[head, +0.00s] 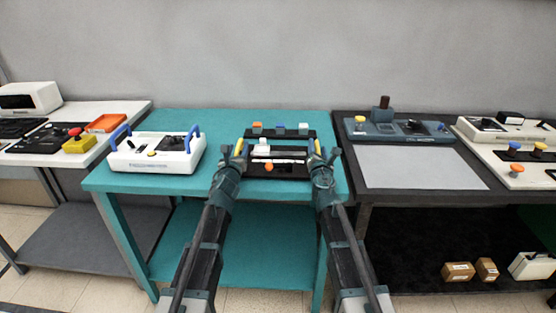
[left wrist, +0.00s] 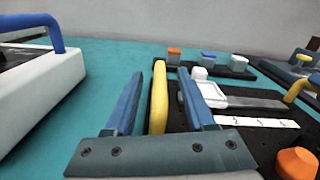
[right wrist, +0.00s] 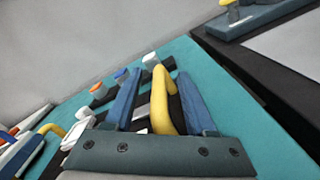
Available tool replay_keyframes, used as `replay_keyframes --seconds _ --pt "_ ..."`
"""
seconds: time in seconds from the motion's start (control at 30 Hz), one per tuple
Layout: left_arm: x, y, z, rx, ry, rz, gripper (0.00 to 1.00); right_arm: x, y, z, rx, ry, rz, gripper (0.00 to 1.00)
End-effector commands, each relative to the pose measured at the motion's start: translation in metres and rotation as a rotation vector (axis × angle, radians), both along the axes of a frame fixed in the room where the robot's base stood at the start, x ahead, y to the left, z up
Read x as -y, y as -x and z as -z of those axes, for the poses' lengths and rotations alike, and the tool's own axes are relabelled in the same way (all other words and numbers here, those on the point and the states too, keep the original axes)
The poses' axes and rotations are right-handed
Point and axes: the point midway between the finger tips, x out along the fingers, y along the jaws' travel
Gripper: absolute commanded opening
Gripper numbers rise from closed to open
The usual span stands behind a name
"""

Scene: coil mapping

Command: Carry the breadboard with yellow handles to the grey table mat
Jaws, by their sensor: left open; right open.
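The black breadboard (head: 285,171) with yellow handles lies on the teal table in the middle of the head view. It carries a white part, a pale strip and an orange knob. My left gripper (head: 236,156) is open, with its fingers on either side of the left yellow handle (left wrist: 159,95). My right gripper (head: 320,157) is open, with its fingers on either side of the right yellow handle (right wrist: 162,100). I cannot tell whether the fingers touch the handles. The grey table mat (head: 420,168) lies bare on the dark table to the right.
A white device with blue handles (head: 157,152) stands left of the breadboard on the teal table (head: 215,118). A black strip with small coloured blocks (head: 280,133) lies behind the breadboard. A blue-grey control panel (head: 398,131) stands behind the mat, and a cream panel (head: 490,135) stands to its right.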

Motion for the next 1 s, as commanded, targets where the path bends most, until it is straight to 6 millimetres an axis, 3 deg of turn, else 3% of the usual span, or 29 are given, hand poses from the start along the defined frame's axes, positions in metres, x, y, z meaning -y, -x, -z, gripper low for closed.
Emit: replay_keyframes --seconds 0.37,0.67,1.0 --pt "0.0001 -0.0024 0.0 0.0 0.0 0.0 0.53 0.0002 -0.0024 0.0 0.0 0.0 0.0 0.54" --pt "0.0004 -0.0024 -0.0001 0.0 0.0 0.001 0.0 -0.0006 -0.0024 0.0 0.0 0.0 -0.001 0.0" --pt "0.002 -0.0022 -0.0004 0.002 0.001 0.003 0.0 -0.0027 -0.0025 -0.0001 0.0 -0.001 -0.005 0.0"
